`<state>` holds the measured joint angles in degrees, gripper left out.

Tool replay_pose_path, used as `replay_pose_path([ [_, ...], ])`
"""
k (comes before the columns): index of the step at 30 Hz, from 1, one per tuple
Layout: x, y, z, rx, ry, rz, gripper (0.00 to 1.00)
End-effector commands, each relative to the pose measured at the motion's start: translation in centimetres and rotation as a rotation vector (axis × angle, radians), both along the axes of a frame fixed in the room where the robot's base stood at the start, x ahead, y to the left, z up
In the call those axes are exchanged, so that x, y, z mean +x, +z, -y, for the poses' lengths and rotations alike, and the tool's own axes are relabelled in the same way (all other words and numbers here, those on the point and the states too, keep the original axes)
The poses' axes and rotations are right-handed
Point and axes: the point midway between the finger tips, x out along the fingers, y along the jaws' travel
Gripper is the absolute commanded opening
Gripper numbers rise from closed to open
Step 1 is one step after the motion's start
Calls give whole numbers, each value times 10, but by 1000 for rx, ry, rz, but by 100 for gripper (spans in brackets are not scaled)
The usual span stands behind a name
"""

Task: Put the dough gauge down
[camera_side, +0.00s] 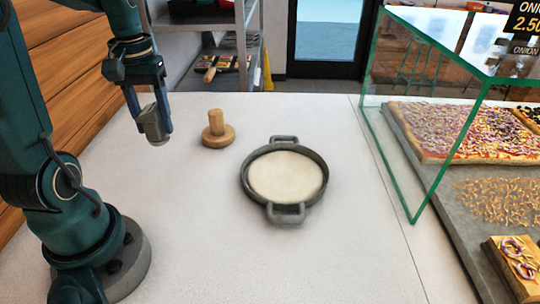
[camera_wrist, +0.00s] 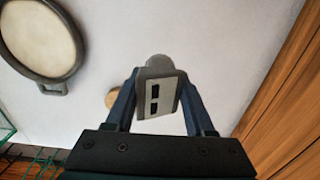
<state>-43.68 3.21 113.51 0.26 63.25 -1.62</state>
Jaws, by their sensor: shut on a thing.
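The dough gauge (camera_side: 153,126) is a small grey block with a rounded end. My gripper (camera_side: 150,116) is shut on it, with one finger on each side. In the side view it hangs, a little tilted, above the left part of the white counter (camera_side: 180,215). I see no contact between the gauge and the counter.
A wooden press (camera_side: 217,132) stands just right of my gripper. Right of that is a dark two-handled pan (camera_side: 243,178) holding pale dough (camera_side: 285,174). A glass case (camera_side: 434,165) with pizza trays fills the right side. The front left counter is clear.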

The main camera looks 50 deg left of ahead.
Motion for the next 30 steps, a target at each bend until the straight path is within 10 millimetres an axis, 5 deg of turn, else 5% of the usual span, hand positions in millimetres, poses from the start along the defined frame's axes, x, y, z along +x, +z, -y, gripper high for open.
replay_pose_path([
  [13,58,-51,63,-1,-8,-3,0],
  [30,65,-98,70,0,-2,0,0],
])
